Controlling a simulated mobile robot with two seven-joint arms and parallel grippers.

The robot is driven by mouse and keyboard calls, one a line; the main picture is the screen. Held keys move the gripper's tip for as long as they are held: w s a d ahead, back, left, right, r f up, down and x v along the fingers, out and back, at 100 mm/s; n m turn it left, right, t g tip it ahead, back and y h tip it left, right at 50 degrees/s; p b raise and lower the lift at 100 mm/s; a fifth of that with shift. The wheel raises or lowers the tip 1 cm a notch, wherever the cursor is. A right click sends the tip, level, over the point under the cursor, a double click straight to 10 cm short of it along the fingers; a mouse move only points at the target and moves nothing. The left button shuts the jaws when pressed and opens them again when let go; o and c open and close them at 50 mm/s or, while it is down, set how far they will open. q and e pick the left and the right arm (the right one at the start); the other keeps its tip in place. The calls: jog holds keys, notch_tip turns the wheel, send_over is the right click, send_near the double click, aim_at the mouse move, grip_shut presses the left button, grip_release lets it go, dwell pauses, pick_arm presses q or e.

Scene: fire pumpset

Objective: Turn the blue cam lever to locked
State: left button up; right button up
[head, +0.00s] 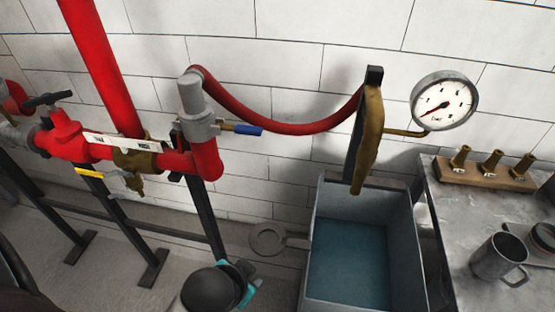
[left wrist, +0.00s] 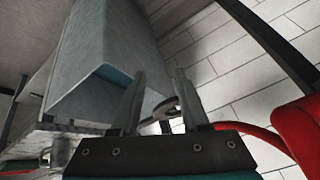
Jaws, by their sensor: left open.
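The blue cam lever (head: 241,129) sticks out to the right, roughly level, from the grey coupling (head: 196,112) on top of the red pipe's end. A red hose (head: 285,127) runs from the coupling. My left gripper (head: 241,283) is low at the bottom of the head view, well below the lever and apart from it; its fingers are hard to make out there. In the left wrist view my left gripper (left wrist: 158,90) has its two fingers apart with nothing between them. The lever cannot be made out in that view. My right gripper is not in view.
A grey water tank (head: 312,262) stands right of my left gripper, with a brown nozzle (head: 368,140) above it. A gauge (head: 443,103) is on the wall. A bench (head: 452,225) at right holds a mug (head: 497,260). Dark pipe stands (head: 205,220) are at left.

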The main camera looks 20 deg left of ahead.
pick_arm(q)
jog(key=w+a+r+m+t+y, duration=0.1)
jog(key=w+a+r+m+t, duration=0.15)
jog(key=r, duration=0.25)
jog(key=w+a+r+m+t+y, duration=0.2)
jog(key=w+r+t, duration=0.2)
jog(key=r, duration=0.1)
jog(key=m+t+p, duration=0.1)
jog(key=m+t, duration=0.4)
jog(key=m, duration=0.3)
send_near(252, 127)
jog(key=shift+n, duration=0.25)
jog(key=x, duration=0.4)
jog(key=p+x, duration=0.1)
jog(key=x, duration=0.7)
jog(key=shift+w+a+f+p, duration=0.2)
jog(key=shift+w+f+p, duration=0.05)
jog(key=shift+p, duration=0.05)
grip_shut()
